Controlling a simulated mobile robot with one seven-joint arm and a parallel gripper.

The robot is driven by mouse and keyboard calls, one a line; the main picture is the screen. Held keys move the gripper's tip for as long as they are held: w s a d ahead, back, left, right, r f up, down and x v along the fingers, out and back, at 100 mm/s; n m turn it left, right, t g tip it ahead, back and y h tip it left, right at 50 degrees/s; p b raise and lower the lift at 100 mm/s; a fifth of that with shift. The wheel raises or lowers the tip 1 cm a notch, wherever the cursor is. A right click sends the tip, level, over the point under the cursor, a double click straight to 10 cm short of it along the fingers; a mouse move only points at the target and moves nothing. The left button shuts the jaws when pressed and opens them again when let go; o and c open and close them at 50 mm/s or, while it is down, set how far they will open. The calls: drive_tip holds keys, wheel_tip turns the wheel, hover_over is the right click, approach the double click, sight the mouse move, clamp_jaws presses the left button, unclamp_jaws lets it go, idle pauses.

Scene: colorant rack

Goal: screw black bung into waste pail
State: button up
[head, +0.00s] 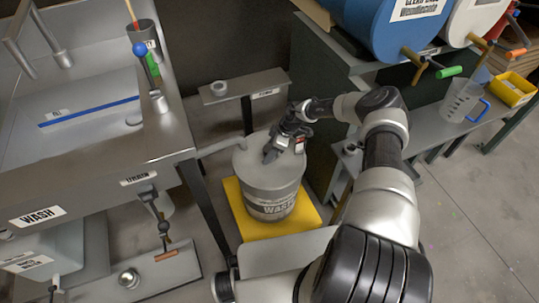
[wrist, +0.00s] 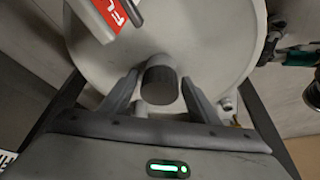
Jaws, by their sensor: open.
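The grey waste pail (head: 270,195), with a dark band lettered WASTE only partly readable, stands upright on a yellow base. Its round lid (wrist: 225,45) fills much of the wrist view. My gripper (head: 270,155) is low over the lid, pointing down. In the wrist view, the black bung (wrist: 160,82) is a dark round cylinder at the lid, between the two fingers of my open gripper (wrist: 160,76). Gaps show on both sides of it near the fingertips. I cannot tell how deep the bung sits in the lid. In the head view my gripper hides the bung.
The yellow base (head: 235,207) lies on the floor. A steel sink bench (head: 110,130) stands left. A narrow shelf (head: 262,84) holding a grey ring is behind the pail. A dark rack with a blue drum (head: 375,25) stands right. A red-labelled part (wrist: 112,12) shows above the lid.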

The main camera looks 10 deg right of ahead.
drive_tip(key=shift+f+n+g+b, duration=0.25)
drive_tip(key=shift+n+g+b, duration=0.15)
drive_tip(key=shift+n+b, duration=0.95)
drive_tip(key=shift+r+n+g+y+b, duration=0.3)
drive_tip(key=shift+n+b, duration=0.2)
drive_tip(key=shift+n, duration=0.15)
drive_tip(key=c, duration=1)
drive_tip(key=shift+o, duration=0.2)
drive_tip(key=shift+r+m+p, duration=0.15)
drive_tip(key=shift+m+p, duration=0.35)
drive_tip(key=shift+p, duration=0.65)
drive_tip(key=m+t+p, duration=0.1)
drive_tip(key=m+p, duration=0.2)
drive_tip(key=p, duration=0.2)
drive_tip(key=m+t+h+p, duration=0.1)
drive_tip(key=m+p, duration=0.2)
drive_tip(key=p, duration=0.2)
drive_tip(key=shift+t+p, duration=0.3)
drive_tip(key=m+p, duration=0.2)
drive_tip(key=p, duration=0.2)
drive_tip(key=m+t+h+p, duration=0.1)
drive_tip(key=m+p, duration=0.2)
drive_tip(key=p, duration=0.1)
drive_tip(key=shift+m+h+p, duration=0.3)
drive_tip(key=shift+p, duration=0.05)
drive_tip(key=shift+f+m+h+p, duration=0.25)
drive_tip(key=shift+m+p, duration=0.25)
drive_tip(key=shift+p, duration=0.25)
